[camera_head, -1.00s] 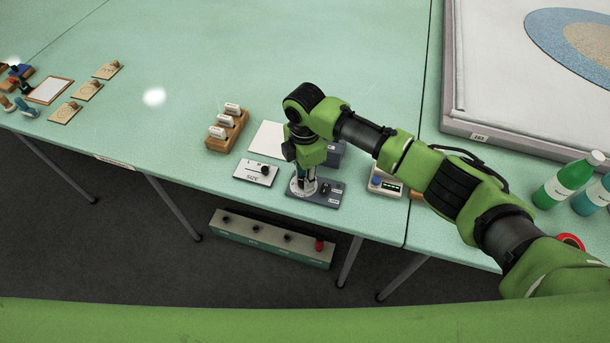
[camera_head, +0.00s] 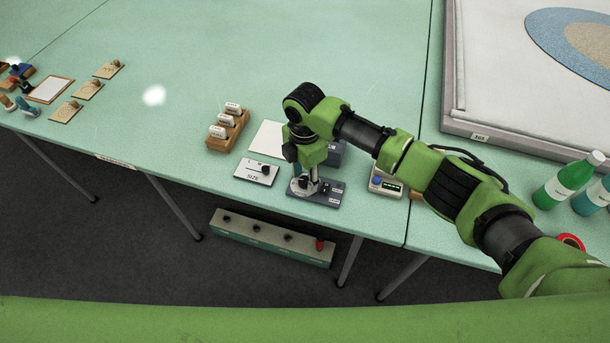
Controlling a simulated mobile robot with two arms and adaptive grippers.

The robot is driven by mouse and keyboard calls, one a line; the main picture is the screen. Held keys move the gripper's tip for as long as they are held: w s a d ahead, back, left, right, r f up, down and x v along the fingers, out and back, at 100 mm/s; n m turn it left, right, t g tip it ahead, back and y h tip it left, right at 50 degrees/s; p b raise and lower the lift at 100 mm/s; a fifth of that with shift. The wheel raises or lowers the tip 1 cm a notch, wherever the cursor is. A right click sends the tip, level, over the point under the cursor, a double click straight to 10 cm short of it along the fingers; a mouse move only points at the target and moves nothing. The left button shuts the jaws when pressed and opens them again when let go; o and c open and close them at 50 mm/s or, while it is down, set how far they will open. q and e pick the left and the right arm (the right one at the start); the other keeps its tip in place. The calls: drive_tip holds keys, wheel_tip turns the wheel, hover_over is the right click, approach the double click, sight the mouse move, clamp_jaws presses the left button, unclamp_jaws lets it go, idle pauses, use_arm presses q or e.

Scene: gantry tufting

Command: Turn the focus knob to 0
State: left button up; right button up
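A dark grey panel (camera_head: 328,200) with a round dial and small labelled controls lies near the table's front edge. My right gripper (camera_head: 305,184) points down over the left part of this panel, at the dial. Its fingers are small here and overlap the dial, so I cannot tell whether they are closed on a knob. The dial's marks and reading are too small to make out. A pale panel marked SIZE (camera_head: 250,177) with a black knob (camera_head: 265,171) lies just left of it. My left gripper is not in view.
A wooden rack with white labelled pieces (camera_head: 227,130) stands behind to the left. A small device with a green display (camera_head: 386,184) is to the right. A box with several knobs (camera_head: 270,241) sits below the table edge.

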sight(305, 179)
wheel_tip(305, 179, up, 12)
idle(0.6)
idle(0.4)
